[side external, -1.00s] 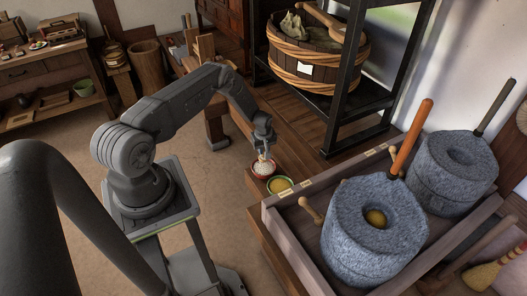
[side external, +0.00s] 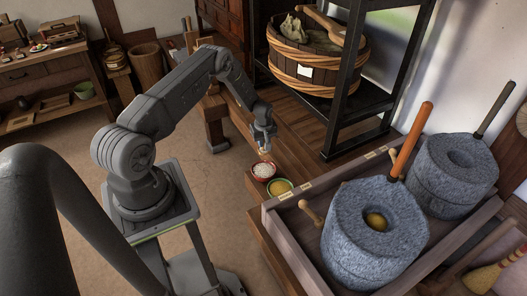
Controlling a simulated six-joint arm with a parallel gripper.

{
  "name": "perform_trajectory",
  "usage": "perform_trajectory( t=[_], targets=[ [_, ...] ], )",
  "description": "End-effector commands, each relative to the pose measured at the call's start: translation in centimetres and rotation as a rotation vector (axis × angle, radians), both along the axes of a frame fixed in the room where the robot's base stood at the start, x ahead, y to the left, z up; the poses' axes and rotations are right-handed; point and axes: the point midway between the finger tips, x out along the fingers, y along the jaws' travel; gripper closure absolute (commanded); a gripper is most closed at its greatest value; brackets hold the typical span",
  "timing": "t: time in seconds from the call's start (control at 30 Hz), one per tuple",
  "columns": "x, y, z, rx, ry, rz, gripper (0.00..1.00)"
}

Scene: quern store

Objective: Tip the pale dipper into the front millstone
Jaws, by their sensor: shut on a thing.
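My gripper (side external: 263,143) is above a red bowl of white grain (side external: 263,171), with its fingers pointing down. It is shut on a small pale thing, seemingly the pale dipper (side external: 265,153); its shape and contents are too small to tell. The front millstone (side external: 350,250) is grey, rough stone with an orange-brown upright handle (side external: 411,139). Its centre hole shows something yellow (side external: 376,221). It stands to the right of my gripper, well apart from it.
A green bowl with yellow contents (side external: 281,187) stands beside the red bowl. A second millstone (side external: 455,180) stands behind the front one. Both are in a wooden trough (side external: 290,237) with raised walls. A black rack (side external: 343,125) holds a wooden tub (side external: 297,77) behind.

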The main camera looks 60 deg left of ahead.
Motion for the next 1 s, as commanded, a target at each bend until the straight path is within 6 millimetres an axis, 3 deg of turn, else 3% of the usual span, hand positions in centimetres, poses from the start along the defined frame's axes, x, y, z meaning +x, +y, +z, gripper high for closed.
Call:
perform_trajectory(
  t=[0.03,0.2,0.3,0.5,0.7,1.0],
  targets=[
    [0.2,0.1,2.5,0.004,-0.006,0.001,1.0],
    [0.1,0.1,9.5,0.004,-0.006,0.001,1.0],
    [0.1,0.1,13.1,0.004,-0.006,0.0,1.0],
    [0.0,0.0,18.1,0.001,-0.003,0.001,1.0],
    [0.3,-0.3,21.4,-0.001,-0.001,-0.002,1.0],
    [5.0,-5.6,21.1,-0.019,-0.001,-0.005,1.0]
  ],
)
